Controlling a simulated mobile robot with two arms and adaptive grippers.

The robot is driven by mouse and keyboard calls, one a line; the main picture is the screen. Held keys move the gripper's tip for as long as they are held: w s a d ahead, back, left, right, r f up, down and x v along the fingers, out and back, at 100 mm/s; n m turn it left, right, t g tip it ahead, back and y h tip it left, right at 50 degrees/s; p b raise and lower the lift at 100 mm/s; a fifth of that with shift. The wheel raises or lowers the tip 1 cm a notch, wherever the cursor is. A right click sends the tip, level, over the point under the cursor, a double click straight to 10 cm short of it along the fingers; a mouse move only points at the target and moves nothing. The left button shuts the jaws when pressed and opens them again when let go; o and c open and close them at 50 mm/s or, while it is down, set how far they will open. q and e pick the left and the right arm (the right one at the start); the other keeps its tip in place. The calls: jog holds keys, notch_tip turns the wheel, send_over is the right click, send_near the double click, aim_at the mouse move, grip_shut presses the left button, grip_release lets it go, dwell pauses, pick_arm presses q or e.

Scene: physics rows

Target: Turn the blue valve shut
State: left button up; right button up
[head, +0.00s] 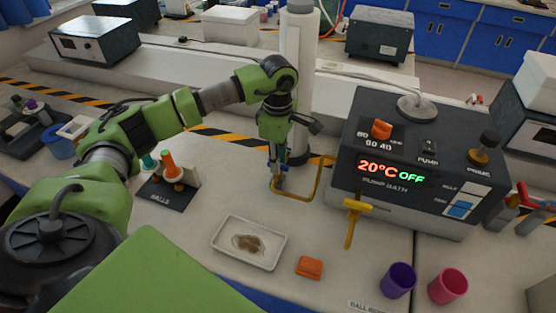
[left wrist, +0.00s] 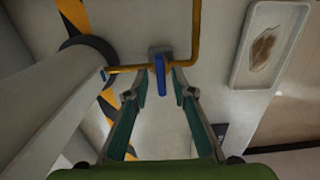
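The blue valve (left wrist: 160,76) is a blue lever on a grey body, set on a yellow pipe (left wrist: 128,69). In the left wrist view the lever points toward my gripper, roughly square to the pipe run. My left gripper (left wrist: 161,88) is open, with one finger on each side of the lever's end. Gaps show between the lever and both fingers. In the head view my left gripper (head: 278,172) points down at the valve beside the white column, and mostly hides the blue lever. My right gripper is not in view.
The pump bath (head: 410,165) stands to the right, with a yellow lever (head: 352,222) at its front. A white tray (head: 249,242) with a brown stain, an orange block (head: 309,267) and two cups, purple (head: 398,280) and pink (head: 448,286), are nearer. A white column (head: 299,85) rises close behind the gripper.

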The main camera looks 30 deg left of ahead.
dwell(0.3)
pick_arm(q)
notch_tip(320, 180, up, 12)
dwell(0.5)
dwell(0.3)
